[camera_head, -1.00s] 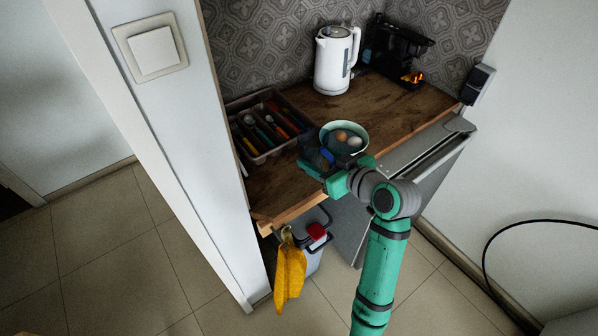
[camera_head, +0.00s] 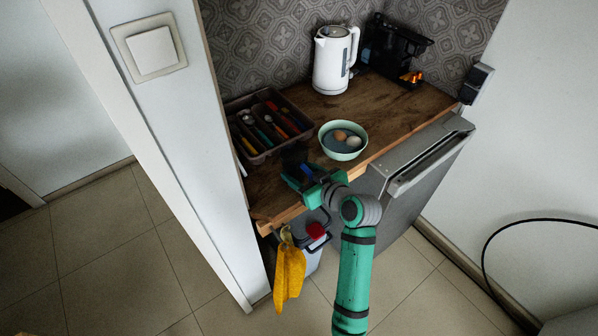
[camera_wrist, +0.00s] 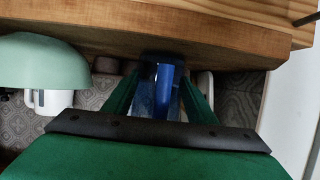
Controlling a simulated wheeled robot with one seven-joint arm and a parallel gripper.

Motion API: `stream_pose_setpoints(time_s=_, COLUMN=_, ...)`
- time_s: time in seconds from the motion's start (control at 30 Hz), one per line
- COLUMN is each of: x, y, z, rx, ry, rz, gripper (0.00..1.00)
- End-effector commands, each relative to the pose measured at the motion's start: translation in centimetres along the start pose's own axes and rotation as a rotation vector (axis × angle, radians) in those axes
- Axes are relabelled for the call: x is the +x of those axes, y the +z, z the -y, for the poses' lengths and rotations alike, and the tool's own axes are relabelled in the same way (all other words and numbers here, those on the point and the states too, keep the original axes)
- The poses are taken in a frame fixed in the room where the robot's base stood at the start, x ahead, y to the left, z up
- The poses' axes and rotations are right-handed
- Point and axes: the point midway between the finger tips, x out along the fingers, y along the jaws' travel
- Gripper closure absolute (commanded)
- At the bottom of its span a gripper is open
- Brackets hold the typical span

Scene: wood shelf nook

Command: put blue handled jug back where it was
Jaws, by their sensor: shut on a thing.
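The jug's blue handle (camera_head: 307,170) shows at my gripper (camera_head: 300,176), above the front left part of the wooden counter (camera_head: 380,100). The jug's dark see-through body is hard to make out. In the wrist view the blue handle (camera_wrist: 166,88) stands between the two fingers of my gripper (camera_wrist: 158,95), which are shut on it. I cannot tell whether the jug's base touches the counter.
A green bowl with eggs (camera_head: 343,153) stands right of my gripper. A cutlery tray (camera_head: 262,150) lies behind and left. A white kettle (camera_head: 334,62) and a black coffee machine (camera_head: 395,52) stand at the back. The wall edge (camera_head: 215,150) bounds the left.

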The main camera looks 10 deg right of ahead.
Motion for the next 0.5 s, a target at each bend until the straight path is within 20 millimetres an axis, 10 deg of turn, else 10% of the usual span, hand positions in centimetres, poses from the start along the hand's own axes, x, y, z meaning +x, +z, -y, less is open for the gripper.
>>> stream_pose_setpoints(time_s=0.27, x=0.15, y=0.29, z=0.03, rx=0.000, ry=-0.001, rz=0.000, gripper=0.86)
stream_pose_setpoints(time_s=0.3, x=0.14, y=0.28, z=0.02, rx=0.000, ry=0.000, rz=0.000, gripper=0.41)
stream_pose_setpoints(time_s=0.5, x=0.13, y=0.28, z=0.01, rx=0.000, ry=0.000, rz=0.000, gripper=0.30)
